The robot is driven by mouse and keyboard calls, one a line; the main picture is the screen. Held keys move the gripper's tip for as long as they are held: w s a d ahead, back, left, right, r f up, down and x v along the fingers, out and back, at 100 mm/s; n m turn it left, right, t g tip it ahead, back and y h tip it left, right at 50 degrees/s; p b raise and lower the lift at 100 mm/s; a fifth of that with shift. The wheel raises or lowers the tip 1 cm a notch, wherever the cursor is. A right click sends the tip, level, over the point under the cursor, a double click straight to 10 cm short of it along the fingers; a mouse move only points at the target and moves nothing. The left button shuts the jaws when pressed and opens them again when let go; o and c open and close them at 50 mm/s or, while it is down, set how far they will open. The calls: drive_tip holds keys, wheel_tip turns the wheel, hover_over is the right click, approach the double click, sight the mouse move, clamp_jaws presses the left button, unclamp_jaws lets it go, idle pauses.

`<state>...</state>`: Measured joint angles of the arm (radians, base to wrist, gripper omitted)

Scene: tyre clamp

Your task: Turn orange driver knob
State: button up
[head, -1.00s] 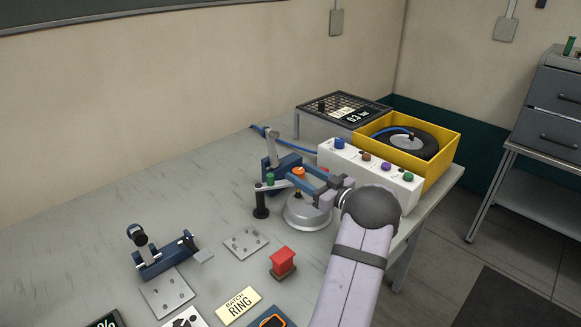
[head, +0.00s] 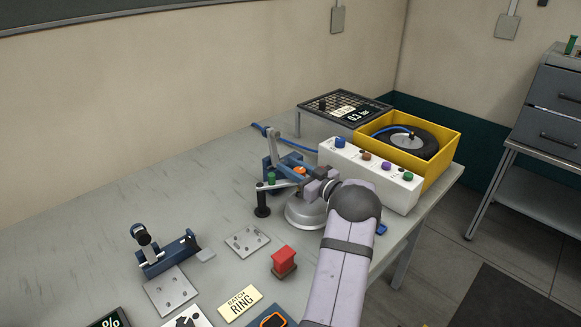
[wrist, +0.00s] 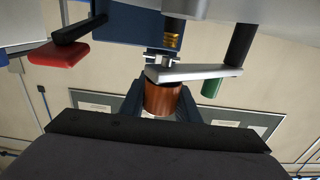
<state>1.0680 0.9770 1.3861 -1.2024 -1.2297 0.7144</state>
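The orange knob (head: 300,170) is at the clamp fixture, above the round silver base (head: 303,212). In the wrist view it is a brown-orange cylinder (wrist: 164,99) under a grey metal arm (wrist: 195,73). In the wrist view the fingers (wrist: 162,98) lie on either side of the knob. I cannot tell whether they touch it. My gripper's body hides part of the fixture in the head view.
A white box with coloured knobs (head: 357,173) stands close behind my gripper. A yellow bin (head: 452,150) holds a tyre (head: 425,150). A red block (head: 284,259) is in front.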

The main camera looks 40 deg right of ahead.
drive_tip(key=shift+y, duration=0.3)
drive_tip(key=shift+s+a+n+g+y+b, duration=0.1)
drive_tip(key=shift+a+n+g+y+b, duration=0.15)
drive_tip(key=shift+n+y+b, duration=0.65)
drive_tip(key=shift+a+n+g+y+b, duration=0.2)
drive_tip(key=shift+n+y+b, duration=0.25)
drive_tip(key=shift+y, duration=0.7)
drive_tip(key=shift+s+a+n+g+y+b, duration=0.1)
drive_tip(key=shift+a+n+g+y+b, duration=0.15)
drive_tip(key=shift+n+y+b, duration=0.5)
drive_tip(key=shift+r+n+y, duration=0.1)
drive_tip(key=shift+n+y, duration=0.2)
drive_tip(key=shift+y, duration=0.3)
drive_tip(key=o, duration=1)
drive_tip(key=shift+o, duration=0.2)
drive_tip(key=shift+a, duration=0.1)
drive_tip(key=shift+w+d+r+m+t+h+p, duration=0.1)
drive_tip(key=shift+d+m+t+h+p, duration=0.15)
drive_tip(key=shift+m+h+p, duration=0.65)
